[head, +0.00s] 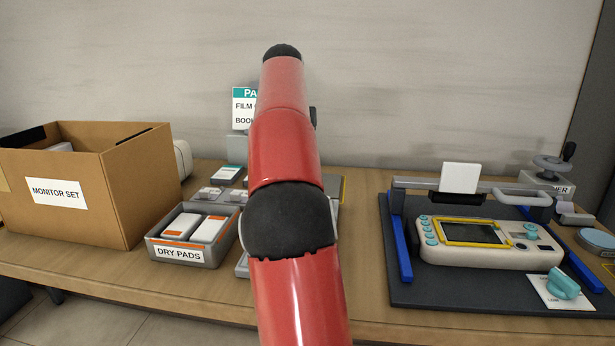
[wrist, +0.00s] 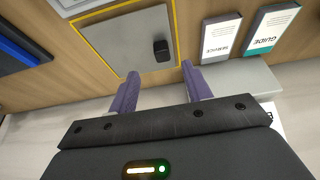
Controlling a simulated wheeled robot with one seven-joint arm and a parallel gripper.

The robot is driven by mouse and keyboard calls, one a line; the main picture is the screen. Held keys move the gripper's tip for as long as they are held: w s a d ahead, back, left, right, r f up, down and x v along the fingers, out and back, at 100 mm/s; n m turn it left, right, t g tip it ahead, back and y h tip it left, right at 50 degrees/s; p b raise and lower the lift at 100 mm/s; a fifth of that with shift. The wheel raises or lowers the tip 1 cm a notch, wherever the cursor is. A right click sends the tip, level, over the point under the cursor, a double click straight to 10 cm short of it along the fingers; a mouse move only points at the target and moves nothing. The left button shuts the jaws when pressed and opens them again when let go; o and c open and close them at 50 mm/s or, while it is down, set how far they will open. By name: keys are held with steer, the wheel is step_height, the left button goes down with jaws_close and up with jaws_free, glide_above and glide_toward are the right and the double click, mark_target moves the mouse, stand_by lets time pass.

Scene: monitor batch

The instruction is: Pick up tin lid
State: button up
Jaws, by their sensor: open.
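A flat grey panel with a small black knob, which looks like the tin lid (wrist: 118,44), lies inside a yellow outline in the wrist view. The black knob (wrist: 161,50) is near the panel's edge closest to my gripper. My gripper (wrist: 160,70) is open, its two purple fingers apart, with nothing seen between them. In the picture the knob is just past the fingertips, between their lines. The height gap between fingers and knob is hard to judge.
Service (wrist: 220,38) and guide (wrist: 272,32) booklets lie beside the panel. In the head view, a dry pads tray (head: 190,255) and a monitor set box (head: 140,185) stand left. A device on a dark mat (head: 420,288) is right. Bare wood (head: 365,215) shows between.

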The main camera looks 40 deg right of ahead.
steer(key=x, duration=0.7)
steer(key=shift+w+d+f, duration=0.2)
steer(key=shift+w+f, duration=0.1)
steer(key=shift+w, duration=0.05)
jaws_close()
steer(key=shift+r, duration=0.1)
